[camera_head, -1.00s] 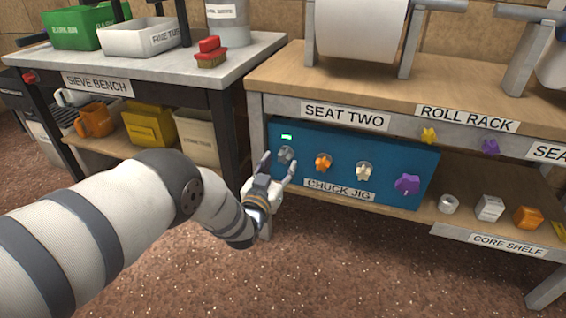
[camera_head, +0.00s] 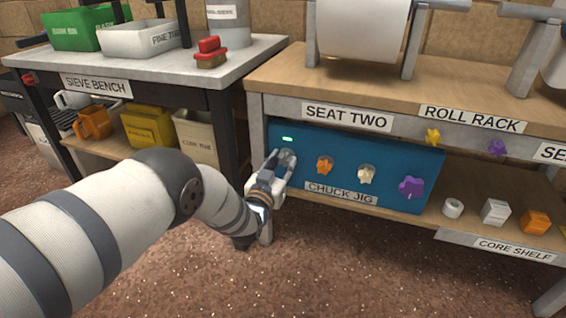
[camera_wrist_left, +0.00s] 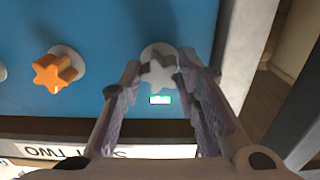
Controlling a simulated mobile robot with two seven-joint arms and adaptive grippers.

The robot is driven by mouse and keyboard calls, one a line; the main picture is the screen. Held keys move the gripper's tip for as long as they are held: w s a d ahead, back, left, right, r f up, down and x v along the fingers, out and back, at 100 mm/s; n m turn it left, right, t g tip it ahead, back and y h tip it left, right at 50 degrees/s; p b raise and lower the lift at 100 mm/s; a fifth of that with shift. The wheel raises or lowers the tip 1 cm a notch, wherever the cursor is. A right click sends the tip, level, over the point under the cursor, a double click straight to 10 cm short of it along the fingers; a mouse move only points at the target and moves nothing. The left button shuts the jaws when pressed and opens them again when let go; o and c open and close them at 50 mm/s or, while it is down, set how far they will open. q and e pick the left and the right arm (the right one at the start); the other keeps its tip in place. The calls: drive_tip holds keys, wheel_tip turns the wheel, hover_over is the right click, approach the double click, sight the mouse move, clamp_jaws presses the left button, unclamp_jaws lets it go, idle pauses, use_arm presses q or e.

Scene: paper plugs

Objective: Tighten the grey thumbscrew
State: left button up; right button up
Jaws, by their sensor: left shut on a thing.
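The grey thumbscrew (camera_head: 287,156) is the leftmost knob on the blue chuck jig panel (camera_head: 395,155), just below a small lit green light (camera_head: 287,139). In the left wrist view the grey thumbscrew (camera_wrist_left: 158,72) is star-shaped on a pale round base, with the green light (camera_wrist_left: 160,100) beside it. My left gripper (camera_head: 281,158) is at the panel with its fingers around the thumbscrew. In the left wrist view the fingertips (camera_wrist_left: 158,70) sit on both sides of it, shut on it. My right gripper is not in view.
An orange knob (camera_head: 325,165), a cream knob (camera_head: 366,174) and a purple knob (camera_head: 411,187) sit to the right on the same panel. The bench top (camera_head: 290,82) overhangs the panel. A table leg (camera_wrist_left: 246,50) stands close beside my gripper. The sieve bench (camera_head: 150,77) is at left.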

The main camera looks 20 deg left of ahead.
use_arm(q)
drive_tip(key=o, duration=0.5)
clamp_jaws()
drive_tip(key=m, duration=0.3)
drive_tip(key=shift+m, duration=0.4)
drive_tip(key=o, duration=0.6)
unclamp_jaws()
drive_tip(key=shift+o, duration=0.2)
